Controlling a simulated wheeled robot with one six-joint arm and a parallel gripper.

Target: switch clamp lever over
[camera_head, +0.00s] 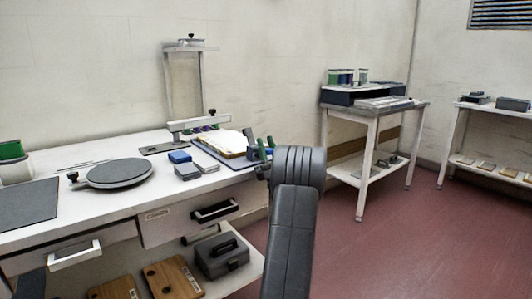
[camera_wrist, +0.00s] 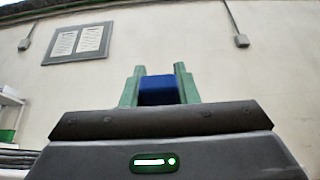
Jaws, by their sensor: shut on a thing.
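My gripper (camera_head: 265,147) is over the right end of the white workbench, near the tray; my dark arm partly hides that area. In the wrist view my gripper (camera_wrist: 159,87) has its green fingers on either side of a blue block-like piece (camera_wrist: 159,92) and is shut on it. I cannot tell whether this piece is part of the clamp lever. No clamp lever is clearly visible in the head view. A light bar with a black knob (camera_head: 198,122) stands on the bench, left of my gripper.
The workbench (camera_head: 120,205) holds a round grey turntable (camera_head: 120,173), a blue block (camera_head: 179,156), grey blocks (camera_head: 187,172) and a blue-edged tray (camera_head: 209,149). A tall stand (camera_head: 184,85) rises behind. Red floor (camera_head: 400,240) is clear to the right.

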